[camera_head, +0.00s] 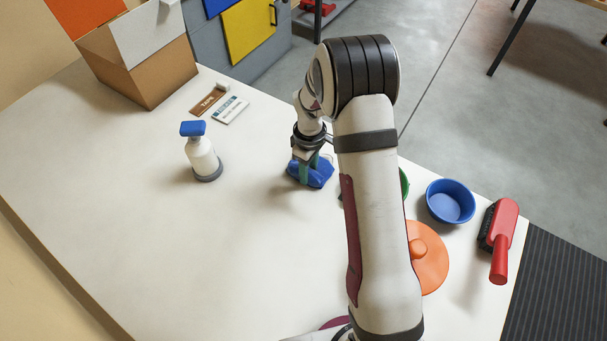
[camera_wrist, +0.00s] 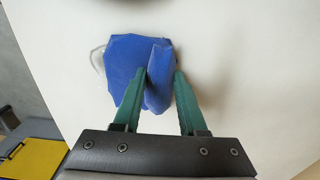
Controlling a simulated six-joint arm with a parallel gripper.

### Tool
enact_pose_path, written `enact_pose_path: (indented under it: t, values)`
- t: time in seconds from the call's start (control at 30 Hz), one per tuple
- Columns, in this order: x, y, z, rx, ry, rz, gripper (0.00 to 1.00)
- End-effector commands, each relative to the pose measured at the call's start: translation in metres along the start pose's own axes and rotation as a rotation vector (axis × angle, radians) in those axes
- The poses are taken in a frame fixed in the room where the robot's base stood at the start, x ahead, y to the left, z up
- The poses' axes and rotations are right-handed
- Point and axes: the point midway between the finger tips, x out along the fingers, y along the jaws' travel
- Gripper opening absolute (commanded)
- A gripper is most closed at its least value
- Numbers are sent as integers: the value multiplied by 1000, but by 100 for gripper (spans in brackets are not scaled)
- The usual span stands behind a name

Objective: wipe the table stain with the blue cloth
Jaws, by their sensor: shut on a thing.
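The blue cloth (camera_head: 318,178) is at the table's far side in the head view, bunched under my gripper (camera_head: 309,163). In the wrist view, the cloth (camera_wrist: 124,62) has a raised fold between the green fingers of my gripper (camera_wrist: 159,75), which is shut on it. The cloth is at or very near the table top; whether it touches cannot be told. A pale greyish patch (camera_wrist: 97,60), which looks like the stain, shows at the cloth's left edge in the wrist view. The cloth may hide the rest of it.
A white spray bottle (camera_head: 202,158) with a blue top stands left of the cloth on the white table (camera_head: 130,215). A blue bowl (camera_head: 450,203), orange lid (camera_head: 430,262) and red brush (camera_head: 503,232) are right. The left-front table is clear.

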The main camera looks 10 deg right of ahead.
Motion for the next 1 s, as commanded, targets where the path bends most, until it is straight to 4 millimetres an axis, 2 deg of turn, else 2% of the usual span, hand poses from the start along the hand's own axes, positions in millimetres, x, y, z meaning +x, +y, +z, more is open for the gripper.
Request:
enact_pose_path:
  t: [0.83,1.0]
  values:
    - [1,77,0,1,0,0,0]
    - [0,61,0,-1,-1,-2,0]
